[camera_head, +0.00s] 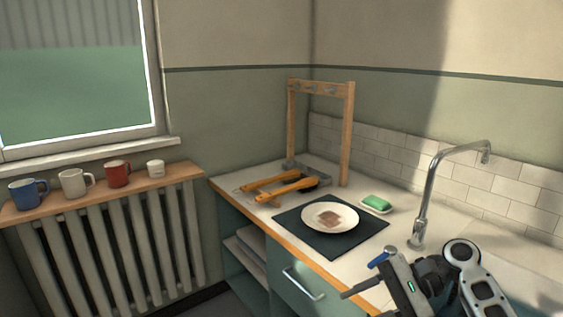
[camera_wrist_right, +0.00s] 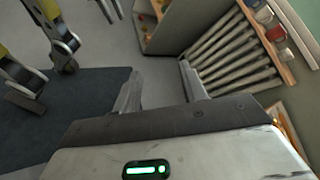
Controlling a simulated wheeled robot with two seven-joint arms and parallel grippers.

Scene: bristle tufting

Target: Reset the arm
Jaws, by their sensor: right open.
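My right gripper (camera_head: 362,277) is at the bottom right of the head view, by the front edge of the counter. In the right wrist view my right gripper (camera_wrist_right: 159,77) has its two fingers spread apart with nothing between them. It points down past the counter toward the floor and the radiator. It is apart from the plate (camera_head: 345,227) and the orange-handled tools (camera_head: 280,184). My left gripper does not show in the head view.
The plate, with a brown patch on it, sits on a dark mat (camera_head: 296,220). A green sponge (camera_head: 377,202), wooden rack (camera_head: 348,130) and faucet (camera_head: 424,205) stand on the counter. Several mugs line a shelf (camera_head: 140,184) above the radiator (camera_head: 110,240).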

